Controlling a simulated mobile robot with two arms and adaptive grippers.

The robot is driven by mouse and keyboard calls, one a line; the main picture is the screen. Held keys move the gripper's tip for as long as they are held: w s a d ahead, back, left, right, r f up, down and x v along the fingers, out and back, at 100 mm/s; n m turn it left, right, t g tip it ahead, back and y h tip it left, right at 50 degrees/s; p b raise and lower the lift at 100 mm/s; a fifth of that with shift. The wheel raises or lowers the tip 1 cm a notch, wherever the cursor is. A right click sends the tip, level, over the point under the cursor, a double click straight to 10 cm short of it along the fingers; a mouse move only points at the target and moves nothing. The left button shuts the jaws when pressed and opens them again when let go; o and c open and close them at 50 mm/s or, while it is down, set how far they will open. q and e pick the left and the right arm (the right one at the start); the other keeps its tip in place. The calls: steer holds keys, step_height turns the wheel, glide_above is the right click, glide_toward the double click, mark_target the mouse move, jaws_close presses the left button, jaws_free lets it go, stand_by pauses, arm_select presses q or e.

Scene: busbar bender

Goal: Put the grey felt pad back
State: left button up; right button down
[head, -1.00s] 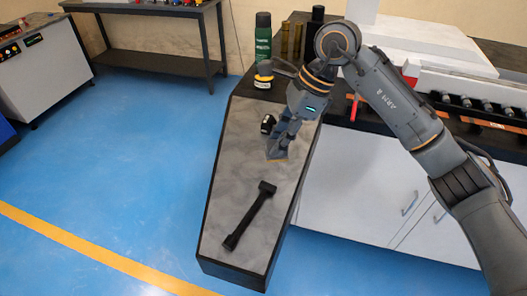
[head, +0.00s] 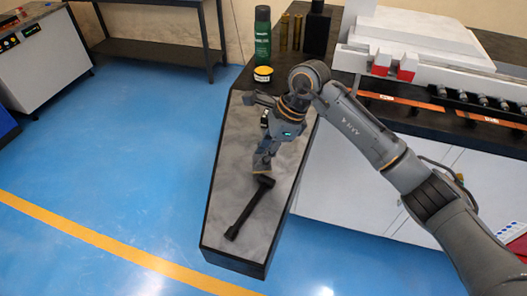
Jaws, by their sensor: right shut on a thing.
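My right gripper (head: 263,163) points down over the narrow bench and is shut on a small, thin, pale thing at its fingertips. I take this to be the grey felt pad; most of it is hidden by the fingers. The fingertips are just above and left of the head of a black hammer-like tool (head: 247,211) in the picture. I cannot tell how high they are above the grey mottled bench top (head: 226,181). My left gripper is not in view.
A green can (head: 263,35) and a yellow-lidded tub (head: 263,74) stand at the bench's far end. A small dark object beside my right gripper is partly hidden. A white machine (head: 420,45) stands at the right. The near bench top is mostly clear.

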steer(key=c, duration=1.1)
jaws_free()
steer(key=shift+f, duration=0.1)
steer(key=shift+o, duration=0.2)
steer(key=shift+r+p, duration=0.3)
steer(key=b+v, duration=0.4)
steer(key=v, duration=0.7)
steer(key=shift+d+r, duration=0.25)
steer(key=shift+r, duration=0.1)
steer(key=shift+a, duration=0.1)
